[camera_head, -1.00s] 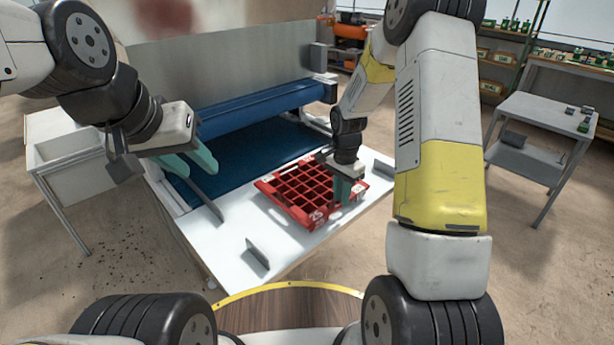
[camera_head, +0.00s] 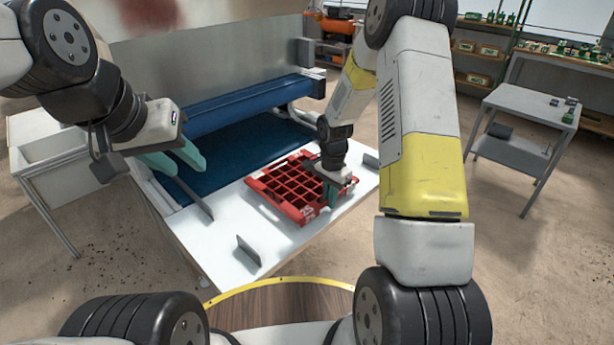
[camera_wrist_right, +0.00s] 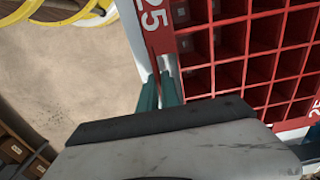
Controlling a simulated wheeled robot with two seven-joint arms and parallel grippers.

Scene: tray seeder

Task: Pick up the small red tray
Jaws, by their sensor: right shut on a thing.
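The small red tray (camera_head: 277,203), a grid of square cells, is on the white table in the head view, near its right part. In the right wrist view the tray (camera_wrist_right: 186,47) shows its edge with a white "25". My right gripper (camera_head: 332,192) is at the tray's right edge. Its teal fingers (camera_wrist_right: 160,92) are shut on the tray's edge wall. My left gripper (camera_head: 180,160) hangs to the left above the blue belt, with its teal fingers apart and nothing between them.
The white table (camera_head: 216,252) carries small grey upright plates. A blue belt and roller machine (camera_head: 230,157) stands behind it. A grey side table (camera_head: 520,115) stands at the right, and a white bin stand (camera_head: 62,150) at the left.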

